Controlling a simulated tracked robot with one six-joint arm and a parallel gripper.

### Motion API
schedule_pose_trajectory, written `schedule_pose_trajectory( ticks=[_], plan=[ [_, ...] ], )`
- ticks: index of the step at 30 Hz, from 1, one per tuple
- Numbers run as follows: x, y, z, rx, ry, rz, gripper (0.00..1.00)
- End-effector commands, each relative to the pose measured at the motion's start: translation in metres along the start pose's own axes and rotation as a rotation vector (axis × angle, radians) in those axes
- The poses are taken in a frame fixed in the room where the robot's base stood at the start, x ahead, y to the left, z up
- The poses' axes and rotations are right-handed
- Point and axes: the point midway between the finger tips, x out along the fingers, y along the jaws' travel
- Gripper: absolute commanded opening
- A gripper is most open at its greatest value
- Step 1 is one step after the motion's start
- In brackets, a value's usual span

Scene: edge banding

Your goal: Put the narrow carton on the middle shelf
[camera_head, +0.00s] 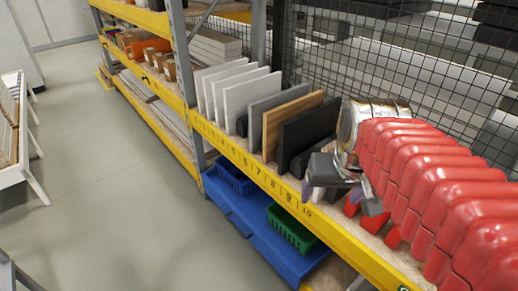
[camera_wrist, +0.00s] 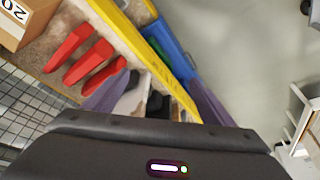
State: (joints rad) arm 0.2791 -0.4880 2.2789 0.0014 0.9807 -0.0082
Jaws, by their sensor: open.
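A brown carton (camera_wrist: 25,22) with a white label reading "20" stands at the upper left of the wrist view, partly cut off. I cannot tell whether it is the narrow carton. Small brown cartons (camera_head: 168,68) stand on the left bay's shelf. That numbered shelf lies above a lower level and below an upper one.
Upright white, grey, wooden and black boards (camera_head: 285,121) stand left of my gripper. A dense row of red objects (camera_head: 445,200) fills the shelf at right. Blue (camera_head: 235,178) and green (camera_head: 290,229) baskets sit below. Wire mesh backs the rack. The aisle floor (camera_head: 110,190) is clear.

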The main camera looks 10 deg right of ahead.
Motion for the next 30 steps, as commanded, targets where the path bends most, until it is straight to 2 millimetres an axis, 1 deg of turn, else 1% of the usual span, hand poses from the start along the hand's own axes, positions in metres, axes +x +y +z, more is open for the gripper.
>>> schedule_pose_trajectory(
  ticks=[1,6,9,12,16,30],
  plan=[
    [-0.003,-0.014,0.01,-0.038,0.019,-0.015,0.77],
    [-0.006,-0.049,0.042,-0.148,0.073,-0.064,0.77],
    [-0.006,-0.064,0.059,-0.2,0.098,-0.09,0.77],
    [-0.006,-0.074,0.07,-0.234,0.115,-0.108,0.77],
    [-0.005,-0.078,0.075,-0.248,0.122,-0.116,0.77],
    [-0.005,-0.077,0.075,-0.247,0.121,-0.115,0.77]
  ],
)
